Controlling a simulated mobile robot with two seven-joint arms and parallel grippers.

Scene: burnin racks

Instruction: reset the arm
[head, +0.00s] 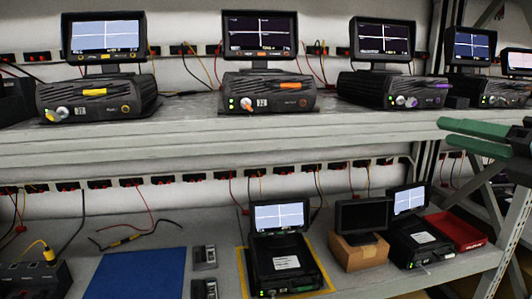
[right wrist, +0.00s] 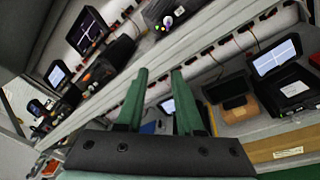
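My right gripper (head: 444,132) comes in from the right edge of the head view, in front of the rack at about the height of the upper shelf's front edge. Its two green fingers point left. In the right wrist view the fingers (right wrist: 159,74) stand apart with nothing held between them. The rack shelves show behind them. My left gripper is in neither view.
The upper shelf (head: 200,135) carries several dark units with screens. The lower shelf (head: 372,283) holds a blue mat (head: 135,274), a dark unit (head: 283,265), a cardboard box (head: 360,254) and a red tray (head: 457,232). A rack post (head: 512,240) stands near my right gripper.

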